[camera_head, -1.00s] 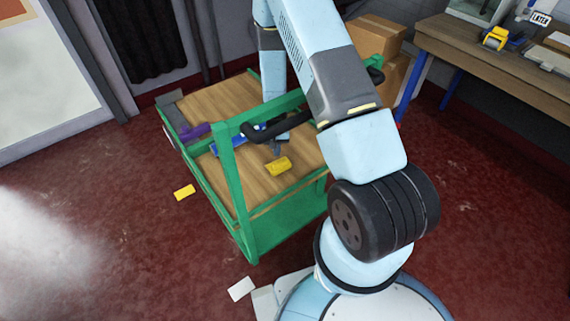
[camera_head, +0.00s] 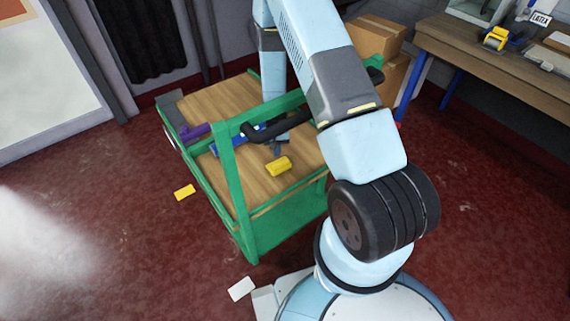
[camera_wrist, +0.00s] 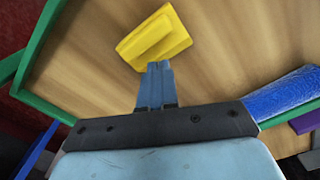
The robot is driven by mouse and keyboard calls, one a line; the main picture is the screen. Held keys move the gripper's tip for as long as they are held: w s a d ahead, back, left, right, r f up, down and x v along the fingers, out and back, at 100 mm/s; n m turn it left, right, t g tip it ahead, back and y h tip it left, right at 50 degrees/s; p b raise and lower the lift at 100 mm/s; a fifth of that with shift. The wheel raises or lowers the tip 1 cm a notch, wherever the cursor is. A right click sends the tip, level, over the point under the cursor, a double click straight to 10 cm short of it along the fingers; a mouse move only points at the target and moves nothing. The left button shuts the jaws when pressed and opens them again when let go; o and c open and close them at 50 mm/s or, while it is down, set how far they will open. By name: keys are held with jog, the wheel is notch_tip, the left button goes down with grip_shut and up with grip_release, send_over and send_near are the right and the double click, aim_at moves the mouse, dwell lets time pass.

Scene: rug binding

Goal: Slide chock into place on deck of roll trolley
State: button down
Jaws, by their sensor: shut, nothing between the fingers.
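The yellow chock (camera_head: 278,166) lies on the wooden deck of the green roll trolley (camera_head: 236,200), near its front side. It also shows in the wrist view (camera_wrist: 155,38), lying turned at an angle.
A blue roll (camera_wrist: 285,96) and a purple object (camera_head: 196,131) lie on the deck. A second yellow piece (camera_head: 185,192) is on the red floor. A workbench (camera_head: 500,70) stands at right.

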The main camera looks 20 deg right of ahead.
jog(key=shift+f, duration=1.7)
dwell(0.5)
jog(key=shift+w, duration=0.15)
jog(key=shift+w+a+r, duration=0.1)
jog(key=shift+w+a, duration=0.2)
jog(key=shift+w, duration=0.6)
jog(key=shift+w+a, duration=0.3)
jog(key=shift+w, duration=0.55)
jog(key=shift+w, duration=0.1)
jog(key=shift+w+a, duration=0.3)
jog(key=shift+w, duration=0.6)
jog(key=shift+w+a, duration=0.3)
jog(key=shift+w, duration=0.55)
jog(key=shift+w, duration=0.1)
jog(key=shift+w+a+f, duration=0.1)
jog(key=shift+w+a, duration=0.1)
jog(key=shift+w, duration=0.4)
jog(key=shift+w+a+f, duration=0.1)
jog(key=shift+w+a, duration=0.15)
jog(key=shift+w, duration=0.4)
jog(key=shift+w+a, duration=0.2)
jog(key=shift+w, duration=0.4)
